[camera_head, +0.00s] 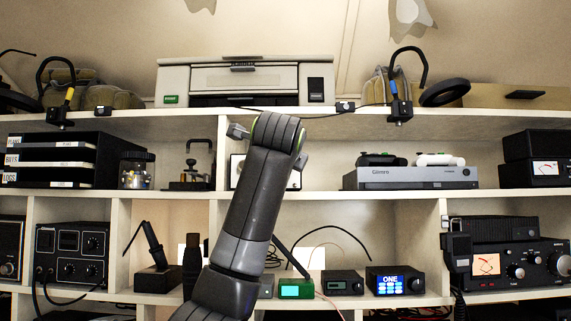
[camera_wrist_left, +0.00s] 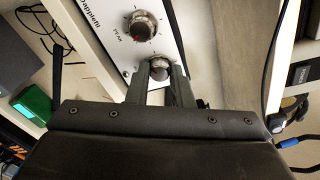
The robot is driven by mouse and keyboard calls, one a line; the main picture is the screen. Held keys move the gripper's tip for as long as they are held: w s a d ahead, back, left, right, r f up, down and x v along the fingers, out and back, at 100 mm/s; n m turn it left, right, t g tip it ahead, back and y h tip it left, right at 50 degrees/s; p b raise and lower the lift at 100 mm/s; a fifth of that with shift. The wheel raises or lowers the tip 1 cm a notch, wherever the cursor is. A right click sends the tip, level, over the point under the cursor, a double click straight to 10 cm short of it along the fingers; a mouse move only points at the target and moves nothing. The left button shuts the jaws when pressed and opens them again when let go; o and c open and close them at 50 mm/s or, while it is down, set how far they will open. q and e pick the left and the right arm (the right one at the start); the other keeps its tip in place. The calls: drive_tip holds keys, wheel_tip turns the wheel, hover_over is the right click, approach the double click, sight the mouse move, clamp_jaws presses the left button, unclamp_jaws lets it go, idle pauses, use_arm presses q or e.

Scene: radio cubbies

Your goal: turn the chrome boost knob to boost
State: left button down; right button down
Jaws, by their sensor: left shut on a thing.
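In the left wrist view, my left gripper (camera_wrist_left: 160,86) is shut on a small shiny chrome knob (camera_wrist_left: 158,67) at the lower part of a white panel (camera_wrist_left: 190,32). One finger is on each side of the knob. A larger dark and silver knob (camera_wrist_left: 143,27) with tick marks around it sits just above, apart from the fingers. The held knob's pointer and its markings cannot be made out. My right gripper is not in view.
A key-like metal device (camera_head: 195,168) and a glass jar (camera_head: 136,170) stand left of the panel. A grey console (camera_head: 410,178) with two controllers stands to the right. Shelf boards and upright dividers (camera_head: 223,150) close in the space. A green-fronted box (camera_head: 296,289) sits below.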

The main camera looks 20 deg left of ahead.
use_arm(q)
drive_tip(key=m, duration=0.4)
drive_tip(key=shift+m, duration=0.3)
idle(0.3)
drive_tip(key=c, duration=1.3)
unclamp_jaws()
drive_tip(key=shift+w, duration=0.1)
drive_tip(key=b+v, duration=0.2)
drive_tip(key=v, duration=0.3)
drive_tip(key=b+v, duration=0.3)
drive_tip(key=v, duration=0.3)
drive_tip(key=b+v, duration=0.3)
drive_tip(key=v, duration=0.3)
drive_tip(key=shift+d, duration=0.3)
